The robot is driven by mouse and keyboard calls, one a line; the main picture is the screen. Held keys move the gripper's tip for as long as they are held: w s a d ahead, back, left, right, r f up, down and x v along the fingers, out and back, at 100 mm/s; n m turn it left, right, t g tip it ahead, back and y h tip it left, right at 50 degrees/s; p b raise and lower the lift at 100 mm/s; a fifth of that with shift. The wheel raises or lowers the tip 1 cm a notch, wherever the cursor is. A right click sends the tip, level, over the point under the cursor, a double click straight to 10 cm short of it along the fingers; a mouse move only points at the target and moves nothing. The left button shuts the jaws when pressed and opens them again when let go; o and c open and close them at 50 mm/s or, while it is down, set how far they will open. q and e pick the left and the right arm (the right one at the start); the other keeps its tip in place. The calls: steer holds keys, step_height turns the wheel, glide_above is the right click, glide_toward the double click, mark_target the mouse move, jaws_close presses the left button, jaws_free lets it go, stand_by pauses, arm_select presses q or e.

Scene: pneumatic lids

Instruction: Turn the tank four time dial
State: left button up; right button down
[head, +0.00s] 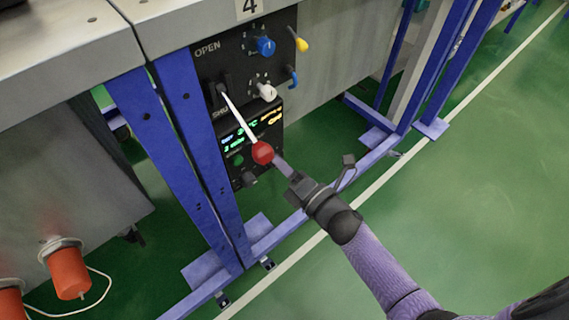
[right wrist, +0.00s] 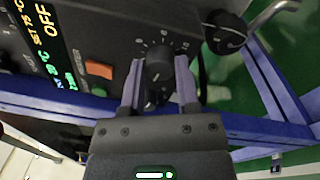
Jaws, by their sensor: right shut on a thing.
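The tank four panel (head: 208,72) is black, with a "4" label above it. My right gripper (head: 277,160) reaches the lower part of the panel, just behind the red ball of the lever. In the right wrist view, the black time dial (right wrist: 159,64) has white marks around it and sits between the two fingers of my right gripper (right wrist: 158,85), which is shut on it. In the head view the gripped dial is hidden by the red ball and the gripper. My left gripper is not in view.
A white lever with a red ball (head: 262,153) sticks out close to my right gripper. A blue knob (head: 265,46), a white knob (head: 266,91) and a yellow-ended lever (head: 301,44) are above. An orange-red button (right wrist: 99,69) is beside the dial. Blue frame legs (head: 172,135) stand left.

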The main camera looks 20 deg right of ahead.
steer(key=m+p, duration=0.1)
steer(key=m, duration=0.4)
steer(key=m+p, duration=0.1)
steer(key=m, duration=0.4)
steer(key=shift+f+m+t+h, duration=0.1)
steer(key=shift+m+t+h, duration=0.2)
steer(key=shift+h, duration=0.1)
steer(key=shift+m, duration=0.3)
steer(key=shift+c, duration=1.6)
jaws_free()
steer(key=p+v, duration=0.3)
steer(key=v, duration=0.7)
